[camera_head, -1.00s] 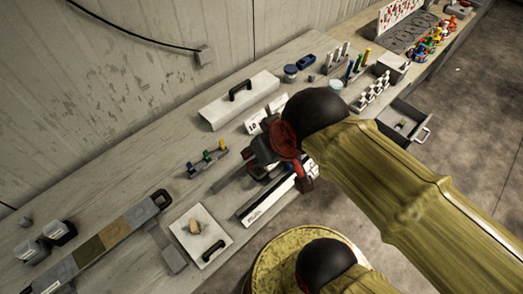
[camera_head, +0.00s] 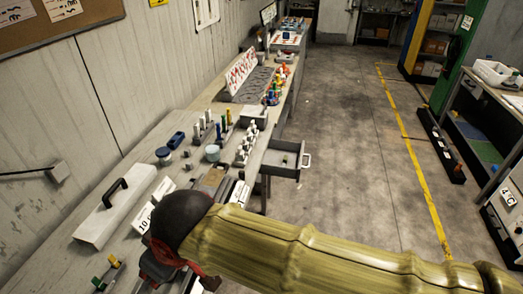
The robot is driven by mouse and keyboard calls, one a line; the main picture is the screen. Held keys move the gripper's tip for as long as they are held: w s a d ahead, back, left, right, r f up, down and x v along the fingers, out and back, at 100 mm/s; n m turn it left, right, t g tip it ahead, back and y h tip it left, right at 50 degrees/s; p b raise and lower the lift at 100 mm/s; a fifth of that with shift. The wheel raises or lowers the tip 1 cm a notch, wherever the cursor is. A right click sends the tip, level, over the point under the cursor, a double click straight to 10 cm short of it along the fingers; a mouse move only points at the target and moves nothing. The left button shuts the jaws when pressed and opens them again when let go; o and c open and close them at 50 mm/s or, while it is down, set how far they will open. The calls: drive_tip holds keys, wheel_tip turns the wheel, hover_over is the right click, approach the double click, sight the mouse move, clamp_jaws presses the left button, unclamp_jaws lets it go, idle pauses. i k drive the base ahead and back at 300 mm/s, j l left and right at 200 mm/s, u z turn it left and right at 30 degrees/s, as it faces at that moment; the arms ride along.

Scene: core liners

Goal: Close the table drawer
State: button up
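The table drawer (camera_head: 281,171) stands pulled out from the right side of the long workbench. Its grey handle (camera_head: 306,160) faces right, and a small item lies inside it. The workbench top (camera_head: 80,262) runs from the lower left to the upper middle. My gripper (camera_head: 180,283) is at the bottom left, over the near part of the bench. It is well apart from the drawer, with my arm stretching right from it. Its fingers are mostly hidden by my wrist and cut by the frame's lower edge, so I cannot see whether they are open.
A white box lid with a black handle (camera_head: 113,207), bottles, pegs and a card rack (camera_head: 241,72) crowd the bench. The concrete floor (camera_head: 360,150) right of the drawer is clear. A second table (camera_head: 487,125) and green cabinet (camera_head: 452,60) stand at the right.

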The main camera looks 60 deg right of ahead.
sight(272, 161)
drive_tip(key=l+z, duration=0.15)
drive_tip(key=z, duration=0.2)
drive_tip(key=k+l+z, duration=0.1)
drive_tip(key=z, duration=0.25)
drive_tip(key=l+z, duration=0.2)
drive_tip(key=z, duration=0.2)
drive_tip(key=l+z, duration=0.2)
drive_tip(key=l, duration=0.65)
drive_tip(key=i+l+z, duration=0.1)
drive_tip(key=l+z, duration=0.15)
drive_tip(key=l, duration=0.55)
drive_tip(key=i+j+z, duration=0.15)
drive_tip(key=z, duration=0.3)
drive_tip(key=i+j+z, duration=0.3)
drive_tip(key=z, duration=0.15)
